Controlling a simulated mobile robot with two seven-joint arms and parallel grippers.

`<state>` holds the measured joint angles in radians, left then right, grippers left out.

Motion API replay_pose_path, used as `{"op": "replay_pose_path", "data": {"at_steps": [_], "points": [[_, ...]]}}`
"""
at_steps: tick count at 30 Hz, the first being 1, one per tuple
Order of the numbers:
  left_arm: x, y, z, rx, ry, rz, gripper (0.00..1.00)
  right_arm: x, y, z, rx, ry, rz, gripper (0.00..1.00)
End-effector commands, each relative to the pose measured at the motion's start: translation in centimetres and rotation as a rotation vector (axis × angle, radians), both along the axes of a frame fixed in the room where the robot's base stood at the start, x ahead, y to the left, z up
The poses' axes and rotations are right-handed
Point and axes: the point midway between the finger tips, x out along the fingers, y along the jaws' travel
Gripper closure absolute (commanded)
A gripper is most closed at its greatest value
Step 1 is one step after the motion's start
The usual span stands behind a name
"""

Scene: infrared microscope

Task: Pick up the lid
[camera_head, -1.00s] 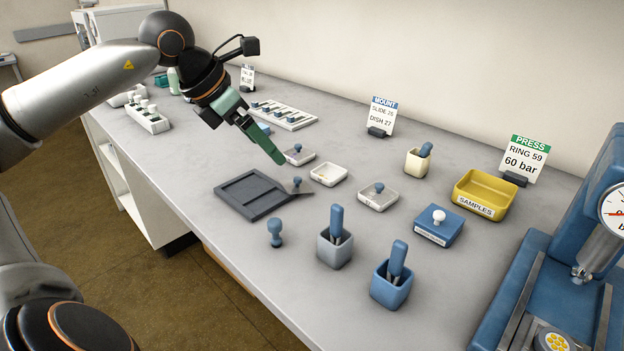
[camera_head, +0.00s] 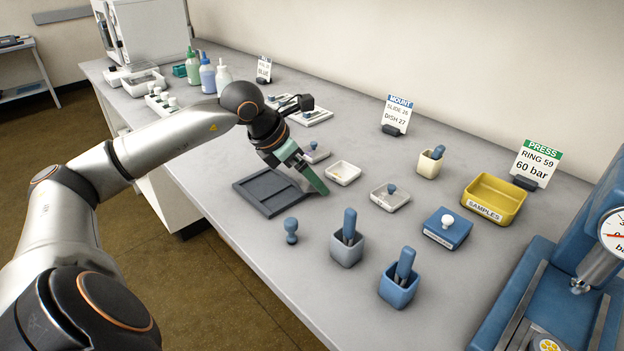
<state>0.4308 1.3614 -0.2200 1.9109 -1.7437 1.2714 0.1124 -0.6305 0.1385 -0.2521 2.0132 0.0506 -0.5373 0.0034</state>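My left gripper (camera_head: 311,180) has green fingers and points down at the right edge of a dark two-panel tray (camera_head: 262,193). A small flat lid with a blue knob lay there in the earlier view; it is now hidden behind the fingers, and I cannot tell whether they hold it. An uncovered white dish (camera_head: 342,173) stands just right of the gripper. Another knobbed dish (camera_head: 317,153) is partly behind the gripper. My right gripper is not in view.
Blue knobbed tool (camera_head: 291,231), grey cup (camera_head: 347,250) and blue cup (camera_head: 397,292) stand in front. A blue box with a white knob (camera_head: 446,229), a yellow samples tray (camera_head: 493,199), a cream cup (camera_head: 429,163) and a blue press (camera_head: 560,290) are to the right.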

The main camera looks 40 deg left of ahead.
Motion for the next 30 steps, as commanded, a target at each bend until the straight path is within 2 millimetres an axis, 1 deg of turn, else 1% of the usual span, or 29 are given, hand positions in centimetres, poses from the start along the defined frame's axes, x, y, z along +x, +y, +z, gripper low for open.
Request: {"op": "replay_pose_path", "data": {"at_steps": [4,11,12,30], "points": [[0.60,-0.21,-0.96,0.000,-0.001,0.000,0.00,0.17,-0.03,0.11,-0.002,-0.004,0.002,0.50],[0.67,-0.18,-1.10,0.002,-0.002,0.000,0.00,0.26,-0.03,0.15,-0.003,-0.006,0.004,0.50],[0.67,-0.18,-1.10,0.001,-0.001,0.000,0.02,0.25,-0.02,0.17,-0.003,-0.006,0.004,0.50],[0.64,-0.20,-1.08,0.001,0.000,0.000,0.70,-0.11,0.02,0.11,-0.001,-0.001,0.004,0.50]]}}
